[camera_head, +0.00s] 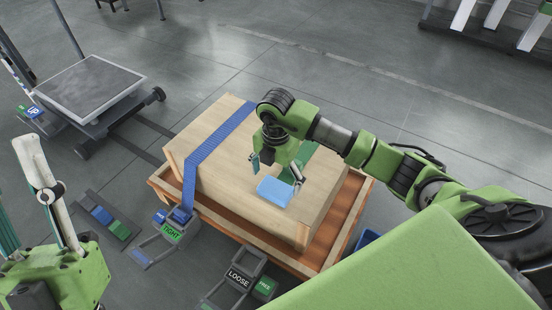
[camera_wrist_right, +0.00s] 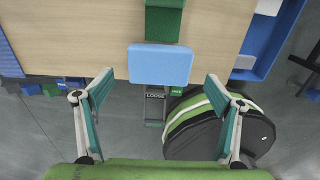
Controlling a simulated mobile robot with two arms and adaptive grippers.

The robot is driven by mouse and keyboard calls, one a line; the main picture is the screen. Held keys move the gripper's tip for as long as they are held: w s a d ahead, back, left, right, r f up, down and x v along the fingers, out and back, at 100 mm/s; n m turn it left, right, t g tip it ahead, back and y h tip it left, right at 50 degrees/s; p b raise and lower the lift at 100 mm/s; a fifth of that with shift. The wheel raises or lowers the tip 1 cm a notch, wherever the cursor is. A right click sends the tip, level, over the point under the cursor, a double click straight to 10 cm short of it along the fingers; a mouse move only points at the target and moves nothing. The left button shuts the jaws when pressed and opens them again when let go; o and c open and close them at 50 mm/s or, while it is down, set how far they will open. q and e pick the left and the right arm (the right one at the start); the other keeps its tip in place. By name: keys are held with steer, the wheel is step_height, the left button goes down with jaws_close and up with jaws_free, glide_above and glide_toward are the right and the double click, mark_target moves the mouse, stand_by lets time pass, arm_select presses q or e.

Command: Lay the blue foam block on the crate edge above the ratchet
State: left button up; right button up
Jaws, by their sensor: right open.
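The blue foam block (camera_head: 275,191) lies on top of the wooden crate (camera_head: 232,130), near its front edge. In the right wrist view the block (camera_wrist_right: 160,64) sits at the crate edge, over the green strap (camera_wrist_right: 163,22) and in line with the ratchet marked LOOSE (camera_wrist_right: 154,97). My right gripper (camera_head: 277,172) is just above the crate by the block. In the right wrist view its fingers (camera_wrist_right: 160,92) are spread apart with nothing between them touching. My left gripper (camera_head: 25,195) is only partly seen at the left edge, away from the crate; its jaw state is unclear.
A blue strap (camera_head: 208,145) crosses the crate down to a ratchet marked TIGHT (camera_head: 171,232). The crate stands in a wooden tray (camera_head: 355,190). A wheeled lift platform (camera_head: 88,82) stands at the back left. A blue bin (camera_wrist_right: 268,45) is beside the crate.

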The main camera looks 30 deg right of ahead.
mark_target(276, 188)
step_height(276, 188, up, 4)
steer(key=shift+f+p, duration=0.25)
steer(key=shift+p, duration=0.35)
arm_select(q)
steer(key=w+d+f+g+y+p, duration=0.1)
steer(key=w+f+g+y, duration=0.2)
steer(key=w+f+g, duration=0.4)
steer(key=shift+w+f, duration=0.85)
steer(key=shift+f, duration=1)
arm_select(e)
steer(key=shift+r, duration=1.95)
